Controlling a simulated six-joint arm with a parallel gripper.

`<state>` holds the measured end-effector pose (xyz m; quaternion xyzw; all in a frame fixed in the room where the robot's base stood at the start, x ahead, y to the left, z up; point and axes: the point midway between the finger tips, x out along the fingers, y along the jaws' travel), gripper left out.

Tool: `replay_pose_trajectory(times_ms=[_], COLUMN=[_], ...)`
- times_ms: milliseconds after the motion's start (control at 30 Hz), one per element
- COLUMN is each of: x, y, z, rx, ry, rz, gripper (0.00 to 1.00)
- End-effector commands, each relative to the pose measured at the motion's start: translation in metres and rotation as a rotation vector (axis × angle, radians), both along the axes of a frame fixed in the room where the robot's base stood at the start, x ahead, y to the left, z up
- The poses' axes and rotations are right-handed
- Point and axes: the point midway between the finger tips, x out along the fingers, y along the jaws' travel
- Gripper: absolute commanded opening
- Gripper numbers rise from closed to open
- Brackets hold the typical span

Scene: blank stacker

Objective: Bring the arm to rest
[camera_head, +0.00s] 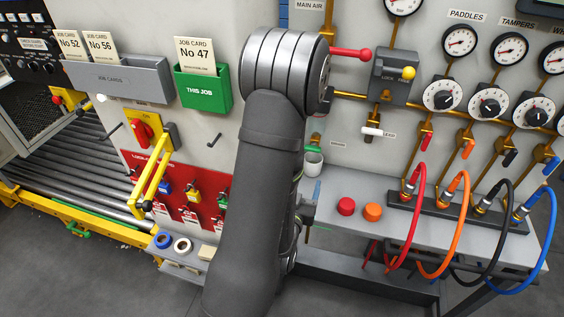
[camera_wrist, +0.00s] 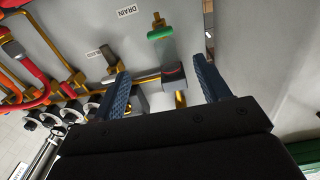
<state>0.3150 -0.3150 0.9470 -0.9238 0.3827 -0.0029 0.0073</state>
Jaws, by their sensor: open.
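My gripper (camera_wrist: 161,68) shows in the wrist view as two blue ridged fingers spread wide apart. No object is held between them. Behind the gap are a brass pipe and a grey fitting with a red part (camera_wrist: 174,74), and a green-collared drain valve (camera_wrist: 160,32) lies beyond the fingertips. I cannot tell how close the fingers are to the pipe.
Coloured hoses (camera_head: 462,225) loop over the bench at right. A yellow handle (camera_head: 152,184) sticks out at left. Red (camera_head: 346,206) and orange caps (camera_head: 372,211) sit on the bench.

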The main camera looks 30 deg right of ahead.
Motion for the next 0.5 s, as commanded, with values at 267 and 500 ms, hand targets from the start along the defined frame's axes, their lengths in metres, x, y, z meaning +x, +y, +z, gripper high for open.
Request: replay_pose_trajectory(times_ms=[267,500], x=[0.002,0.025], y=[-0.002,-0.025], z=[0.000,0.001], rx=[-0.001,-0.004], ry=[-0.001,-0.003], rz=[0.000,0.001], gripper=[0.69,0.69])
